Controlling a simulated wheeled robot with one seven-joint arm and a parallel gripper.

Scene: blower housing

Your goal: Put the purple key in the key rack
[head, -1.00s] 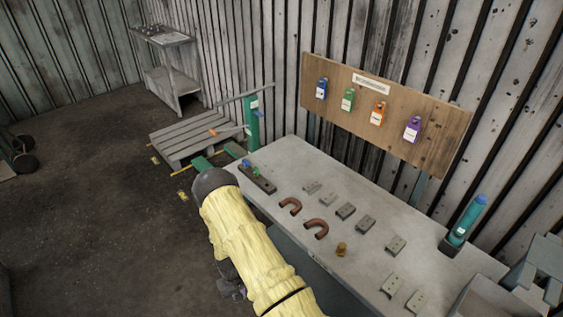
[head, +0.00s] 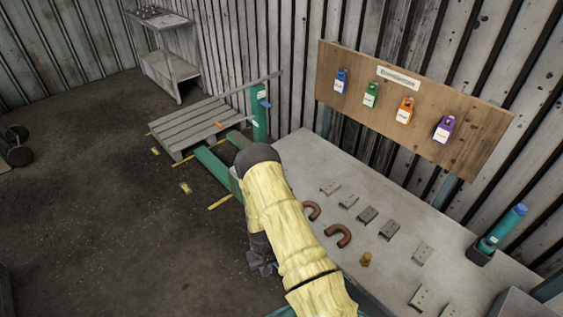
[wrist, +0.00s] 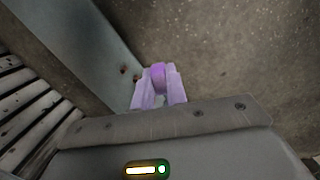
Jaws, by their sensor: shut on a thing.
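My gripper (wrist: 159,90) shows in the wrist view as two pale lilac fingers, shut on a small purple thing, the purple key (wrist: 158,72). Only its purple top shows between the fingers; the rest is hidden. In the head view, my yellow-sleeved arm stands in front of the bench's left end, and I cannot make out the key there. The key rack, a dark bar with small blue and green keys on the bench's far left end earlier, is now hidden behind my arm.
A wooden board (head: 410,88) on the wall bears blue, green, orange and purple (head: 444,130) tagged locks. The grey bench (head: 290,150) holds U-shaped brown pipes (head: 338,235), small metal plates and a teal bottle (head: 502,230). A pallet (head: 190,122) lies beyond; open floor is left.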

